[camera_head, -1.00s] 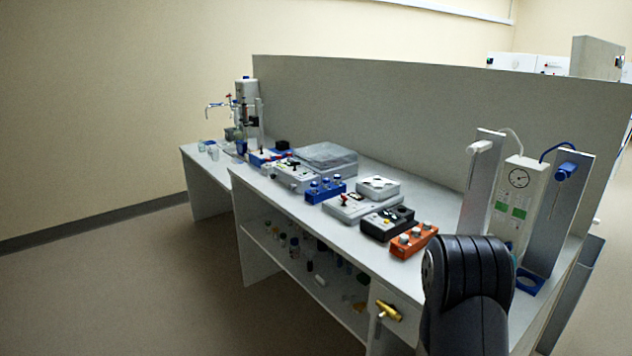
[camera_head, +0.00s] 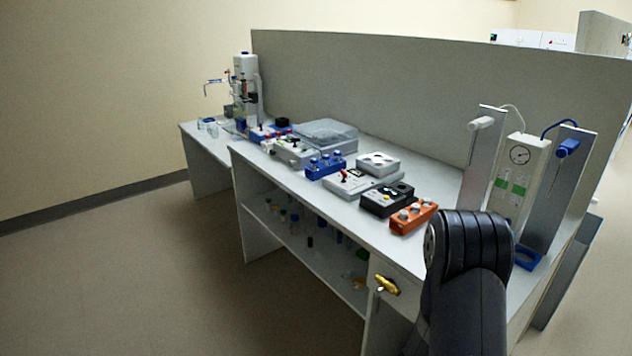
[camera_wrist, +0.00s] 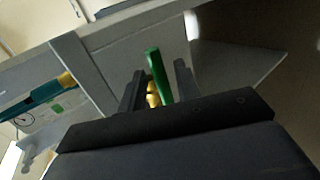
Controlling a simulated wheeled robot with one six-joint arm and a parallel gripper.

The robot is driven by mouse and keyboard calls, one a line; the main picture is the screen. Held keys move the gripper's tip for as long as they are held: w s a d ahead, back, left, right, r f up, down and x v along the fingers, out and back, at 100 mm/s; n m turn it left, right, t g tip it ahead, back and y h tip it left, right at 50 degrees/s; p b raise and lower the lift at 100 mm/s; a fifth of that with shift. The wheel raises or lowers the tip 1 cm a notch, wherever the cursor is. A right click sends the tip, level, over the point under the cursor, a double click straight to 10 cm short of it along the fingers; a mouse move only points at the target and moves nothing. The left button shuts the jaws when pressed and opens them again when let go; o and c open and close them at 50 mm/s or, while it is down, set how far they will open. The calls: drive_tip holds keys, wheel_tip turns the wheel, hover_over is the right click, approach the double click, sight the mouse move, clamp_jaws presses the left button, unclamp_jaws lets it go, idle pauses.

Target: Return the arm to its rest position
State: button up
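My arm (camera_head: 470,270) shows at the lower right of the head view as a black, bent segment in front of the bench end. My gripper is hidden in that view. In the wrist view my gripper (camera_wrist: 159,88) has two dark fingers standing apart, so it is open. A green upright handle (camera_wrist: 158,72) with a brass-coloured part (camera_wrist: 152,96) beside it shows in the gap between the fingers. I cannot tell how far beyond the fingers it is; no grip on it shows.
The long bench (camera_head: 330,215) carries several instrument boxes, including an orange one (camera_head: 413,217). A brass tap (camera_head: 387,285) sits on its front. A white gauge unit (camera_head: 520,175) stands between metal plates at right. The floor (camera_head: 130,270) to the left is clear.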

drive_tip(key=shift+b+x, duration=0.3)
drive_tip(key=shift+x, duration=0.55)
drive_tip(key=f+b, duration=0.1)
drive_tip(key=b, duration=0.2)
drive_tip(key=shift+s+a+m+t+y+b, duration=0.1)
drive_tip(key=shift+m+t+y+b, duration=0.2)
drive_tip(key=shift+t+b, duration=0.1)
drive_tip(key=shift+b, duration=0.3)
drive_tip(key=shift+m+b, duration=0.3)
drive_tip(key=shift+b, duration=0.2)
drive_tip(key=shift+a, duration=0.15)
